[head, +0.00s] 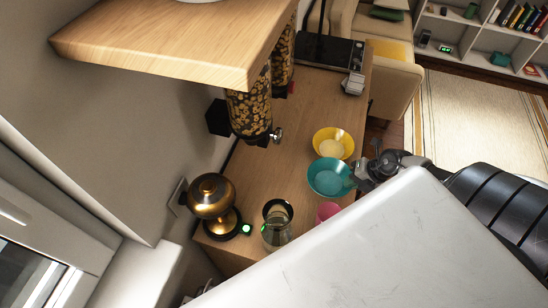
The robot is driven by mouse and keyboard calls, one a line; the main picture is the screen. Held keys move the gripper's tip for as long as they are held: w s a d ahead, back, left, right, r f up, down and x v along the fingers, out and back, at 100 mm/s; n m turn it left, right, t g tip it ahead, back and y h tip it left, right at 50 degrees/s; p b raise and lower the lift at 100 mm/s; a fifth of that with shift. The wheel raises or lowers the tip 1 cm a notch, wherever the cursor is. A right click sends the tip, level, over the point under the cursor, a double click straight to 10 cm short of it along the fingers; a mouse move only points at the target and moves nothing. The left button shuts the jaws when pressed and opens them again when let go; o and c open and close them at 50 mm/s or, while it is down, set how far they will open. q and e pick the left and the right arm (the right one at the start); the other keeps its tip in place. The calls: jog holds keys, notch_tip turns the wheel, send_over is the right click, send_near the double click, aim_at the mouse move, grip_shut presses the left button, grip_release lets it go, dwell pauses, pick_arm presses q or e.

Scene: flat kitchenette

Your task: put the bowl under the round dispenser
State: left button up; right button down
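A teal bowl (325,174) stands upright at the right side of the wooden counter, just in front of a yellow bowl (345,136). My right gripper (355,178) is at the teal bowl's right rim and its fingers overlap that rim. I cannot tell whether they are closed on it. A clear cylindrical dispenser (250,108) with dark and yellow contents and a metal knob hangs at the wall, left of the bowls. A second similar dispenser (284,50) is behind it, partly hidden by the shelf. My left gripper is not in view.
A rounded brass appliance (211,194) with a green light stands at the left. A glass carafe (277,232) and pink cup (327,211) are near the front. A wooden shelf (170,40) overhangs the dispensers. Counter (283,165) between dispenser and bowls is clear.

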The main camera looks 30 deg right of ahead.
jog(key=w+a+b, duration=0.1)
jog(key=w+a, duration=0.3)
jog(key=w, duration=0.1)
jog(key=w+a+b, duration=0.2)
jog(key=w+a, duration=0.3)
jog(key=w+a+b, duration=0.2)
jog(key=w+a, duration=0.2)
jog(key=w, duration=0.1)
jog(key=shift+w+a, duration=0.25)
jog(key=shift+a, duration=0.1)
jog(key=w+a+b, duration=0.1)
jog(key=w+a, duration=0.1)
jog(key=w, duration=0.1)
jog(key=shift+a+b, duration=0.35)
jog(key=shift+b, duration=0.05)
jog(key=shift+f+b, duration=0.65)
jog(key=shift+f, duration=0.2)
jog(key=shift+s+d+r, duration=0.1)
jog(key=shift+s, duration=0.1)
jog(key=c, duration=1.3)
grip_release()
jog(key=shift+c, duration=0.2)
jog(key=shift+d, duration=0.1)
